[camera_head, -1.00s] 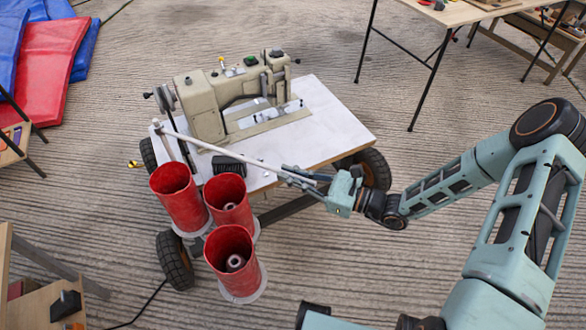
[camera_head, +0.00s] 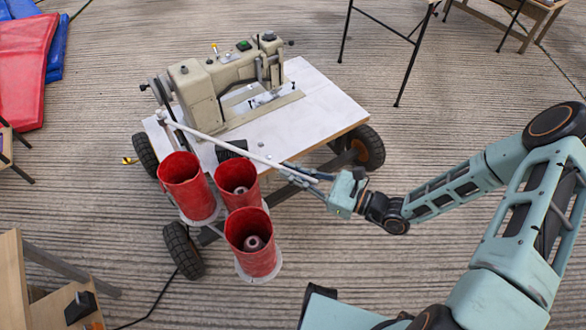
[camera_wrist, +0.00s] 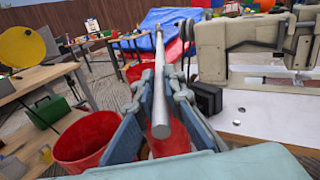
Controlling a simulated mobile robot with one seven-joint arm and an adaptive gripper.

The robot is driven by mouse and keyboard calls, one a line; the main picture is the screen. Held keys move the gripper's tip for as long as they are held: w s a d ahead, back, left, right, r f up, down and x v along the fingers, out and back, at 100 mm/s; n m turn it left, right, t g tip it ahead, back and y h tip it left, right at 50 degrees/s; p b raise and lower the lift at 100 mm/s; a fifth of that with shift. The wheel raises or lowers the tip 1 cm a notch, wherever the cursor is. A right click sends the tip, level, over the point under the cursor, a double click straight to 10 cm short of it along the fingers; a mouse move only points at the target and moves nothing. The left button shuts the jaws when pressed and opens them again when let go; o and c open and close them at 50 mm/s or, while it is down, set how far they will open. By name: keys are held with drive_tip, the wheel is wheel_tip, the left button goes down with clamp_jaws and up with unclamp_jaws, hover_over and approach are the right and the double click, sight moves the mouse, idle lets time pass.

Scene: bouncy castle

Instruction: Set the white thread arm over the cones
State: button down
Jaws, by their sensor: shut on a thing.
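The white thread arm (camera_head: 225,142) is a slim pale rod. It runs from a post at the left corner of the sewing machine's table to my gripper (camera_head: 305,174), which is shut on its free end. In the wrist view the rod (camera_wrist: 160,95) runs away from me between both fingers. Three red tubes stand in front of the table: a left tube (camera_head: 187,188), a middle tube (camera_head: 238,184) and a front tube (camera_head: 250,258). A thread cone (camera_head: 253,243) shows inside the front tube and another (camera_head: 240,190) in the middle one. The rod passes behind the tubes' rims, over the table's front edge.
The beige sewing machine (camera_head: 205,90) sits on a white wheeled table (camera_head: 325,97). A black pedal-like block (camera_head: 232,150) lies near its front edge. A wooden bench (camera_head: 28,280) stands front left. Open floor lies right of the table.

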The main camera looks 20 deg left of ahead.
drive_tip(key=shift+s+f, duration=0.15)
drive_tip(key=shift+s, duration=0.35)
drive_tip(key=c, duration=2)
unclamp_jaws()
drive_tip(key=d, duration=0.4)
drive_tip(key=s+d, duration=0.1)
drive_tip(key=d, duration=0.6)
drive_tip(key=shift+s+d, duration=0.25)
drive_tip(key=shift+d, duration=0.15)
